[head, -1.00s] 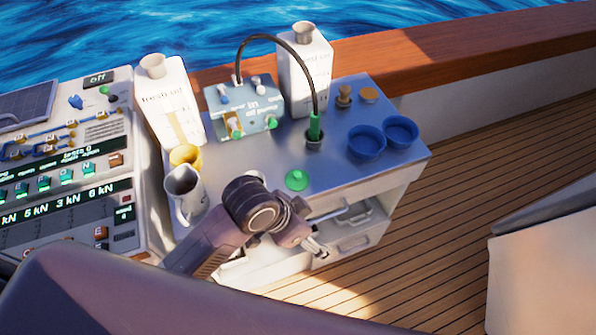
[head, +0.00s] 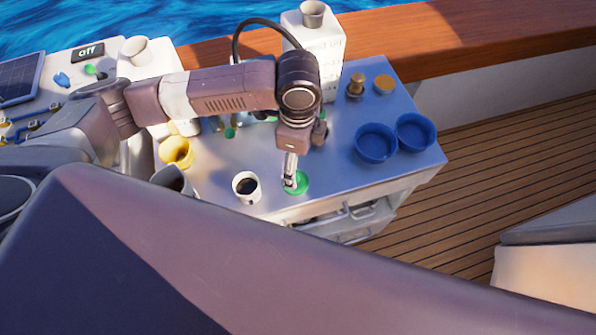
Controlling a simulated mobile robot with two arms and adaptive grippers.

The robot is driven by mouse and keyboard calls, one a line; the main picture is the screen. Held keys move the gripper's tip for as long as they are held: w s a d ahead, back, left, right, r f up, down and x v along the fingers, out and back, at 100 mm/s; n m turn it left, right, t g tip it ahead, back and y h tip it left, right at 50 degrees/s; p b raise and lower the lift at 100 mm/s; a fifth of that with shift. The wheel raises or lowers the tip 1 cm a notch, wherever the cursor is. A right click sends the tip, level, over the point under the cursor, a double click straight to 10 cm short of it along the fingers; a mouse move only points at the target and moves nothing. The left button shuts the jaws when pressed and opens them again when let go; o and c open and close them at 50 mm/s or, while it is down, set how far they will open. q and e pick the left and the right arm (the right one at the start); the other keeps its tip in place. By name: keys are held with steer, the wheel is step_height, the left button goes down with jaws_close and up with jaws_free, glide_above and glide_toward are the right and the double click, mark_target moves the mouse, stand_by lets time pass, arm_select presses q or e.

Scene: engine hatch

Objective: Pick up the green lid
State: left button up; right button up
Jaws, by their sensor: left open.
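The green lid (head: 301,184) lies on the blue-grey metal top of the small cabinet, near its front edge. My left gripper (head: 290,184) points down at the lid, and its fingers cover the lid's left part. The gripper is open. I cannot tell whether the fingers touch the lid. My right gripper is not in view.
A white cup with dark liquid (head: 247,187) stands just left of the lid. A yellow cup (head: 176,152) and a grey jug (head: 173,180) stand further left. Two blue bowls (head: 375,142) are at the right. A white canister (head: 318,40) stands behind my arm.

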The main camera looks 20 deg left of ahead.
mark_target(298, 179)
arm_select(q)
steer(key=f, duration=0.2)
steer(key=f+p, duration=0.1)
steer(key=f, duration=0.1)
steer(key=s+f, duration=0.1)
steer(key=f, duration=0.1)
steer(key=shift+d+f, duration=0.1)
steer(key=shift+f, duration=0.1)
steer(key=shift+f+p, duration=0.3)
steer(key=shift+f, duration=0.15)
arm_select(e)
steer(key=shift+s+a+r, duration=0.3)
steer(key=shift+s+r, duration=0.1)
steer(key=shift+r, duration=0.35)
arm_select(q)
steer(key=shift+w, duration=0.1)
steer(key=c, duration=0.8)
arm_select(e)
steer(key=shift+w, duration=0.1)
